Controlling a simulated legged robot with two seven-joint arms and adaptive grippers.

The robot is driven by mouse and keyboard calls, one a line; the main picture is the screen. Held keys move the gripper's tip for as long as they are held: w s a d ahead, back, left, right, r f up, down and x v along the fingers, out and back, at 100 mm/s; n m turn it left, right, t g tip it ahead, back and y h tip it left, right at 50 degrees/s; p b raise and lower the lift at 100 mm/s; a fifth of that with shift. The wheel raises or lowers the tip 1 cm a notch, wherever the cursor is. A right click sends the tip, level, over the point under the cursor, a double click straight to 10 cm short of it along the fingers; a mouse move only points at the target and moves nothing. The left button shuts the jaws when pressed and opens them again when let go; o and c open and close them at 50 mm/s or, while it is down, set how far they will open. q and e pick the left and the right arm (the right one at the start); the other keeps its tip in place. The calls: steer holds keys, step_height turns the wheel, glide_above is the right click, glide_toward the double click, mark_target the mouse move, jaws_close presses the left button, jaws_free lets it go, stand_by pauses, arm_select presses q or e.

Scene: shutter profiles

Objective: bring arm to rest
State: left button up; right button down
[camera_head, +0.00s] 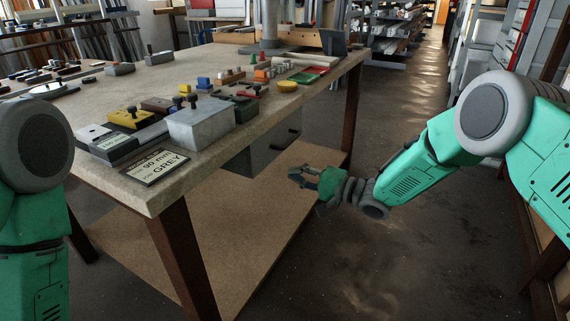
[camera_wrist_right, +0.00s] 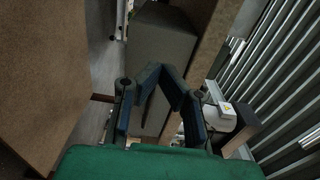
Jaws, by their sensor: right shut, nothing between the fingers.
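My right arm (camera_head: 415,170) is green and grey and reaches in from the right of the head view. Its right gripper (camera_head: 298,176) hangs beside the table's right side, below the tabletop and in front of the lower shelf. In the right wrist view the dark blue fingers of the right gripper (camera_wrist_right: 160,72) come together at the tips with nothing between them. My left arm (camera_head: 33,170) shows at the left edge as green and grey links. Its gripper is outside the picture.
A grey drawer box (camera_head: 262,150) hangs under the tabletop, close to the right gripper. A lower shelf (camera_head: 225,235) lies beneath. The aisle floor (camera_head: 390,265) is clear.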

steer(key=s+d+f+n+g+h+p, duration=0.15)
steer(key=s+d+f+h, duration=0.35)
steer(key=s+f, duration=0.55)
steer(key=s+d+f+n+g+h+p, duration=0.15)
steer(key=s+d+f+h, duration=0.45)
steer(key=s, duration=0.7)
arm_select(q)
step_height(320, 180, up, 4)
steer(key=shift+r+p, duration=0.1)
steer(key=shift+p, duration=0.4)
arm_select(e)
steer(key=s+d+n+g+h, duration=0.2)
steer(key=s+d+g, duration=0.1)
steer(key=s, duration=0.9)
steer(key=s+d+f+n+g+h, duration=0.1)
steer(key=s+d, duration=0.4)
steer(key=s, duration=0.7)
steer(key=n+g, duration=0.1)
steer(key=g, duration=0.1)
steer(key=shift+n+g+h, duration=0.3)
steer(key=shift+g+h, duration=0.1)
